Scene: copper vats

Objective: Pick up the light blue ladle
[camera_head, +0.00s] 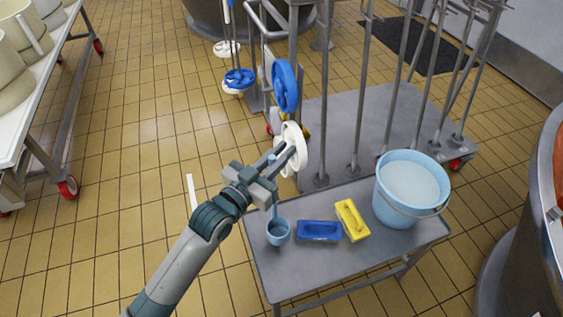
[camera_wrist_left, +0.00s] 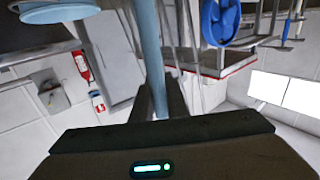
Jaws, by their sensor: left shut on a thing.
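The light blue ladle (camera_head: 278,231) is upright, with its cup low over the left end of the grey cart top. I cannot tell whether the cup touches the top. My left gripper (camera_head: 281,156) is shut on the ladle's thin handle near its upper end. In the left wrist view the light blue handle (camera_wrist_left: 149,45) runs down between the fingers of my left gripper (camera_wrist_left: 158,103). The fingers partly hide the handle. My right gripper is in neither view.
On the grey cart (camera_head: 263,258) lie a blue brush (camera_head: 319,231) and a yellow brush (camera_head: 352,220), right of the ladle. A light blue bucket (camera_head: 408,185) stands at its right end. A white round wheel (camera_head: 300,145) and upright metal posts stand close behind my gripper. Tiled floor is open at left.

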